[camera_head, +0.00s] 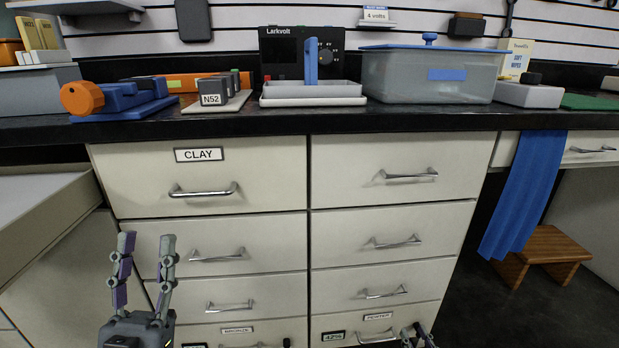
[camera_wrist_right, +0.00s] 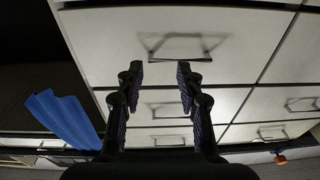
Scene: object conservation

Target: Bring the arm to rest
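My left gripper (camera_head: 146,258) stands upright at the lower left of the head view, its two fingers apart with nothing between them. It is in front of the left drawer column, below the drawer labelled CLAY (camera_head: 245,176). My right gripper (camera_head: 418,336) shows only its fingertips at the bottom edge of the head view, near the lowest right drawer. In the right wrist view the right gripper (camera_wrist_right: 159,82) has its fingers spread and empty, with drawer fronts and a drawer handle (camera_wrist_right: 180,46) beyond them.
A drawer (camera_head: 50,215) at the far left is pulled out. The counter (camera_head: 330,120) holds a blue-lidded bin (camera_head: 430,85), a grey tray (camera_head: 313,95), an N52 block (camera_head: 212,93) and a blue-orange tool (camera_head: 118,98). A blue cloth (camera_head: 525,195) hangs at right above a wooden stool (camera_head: 548,250).

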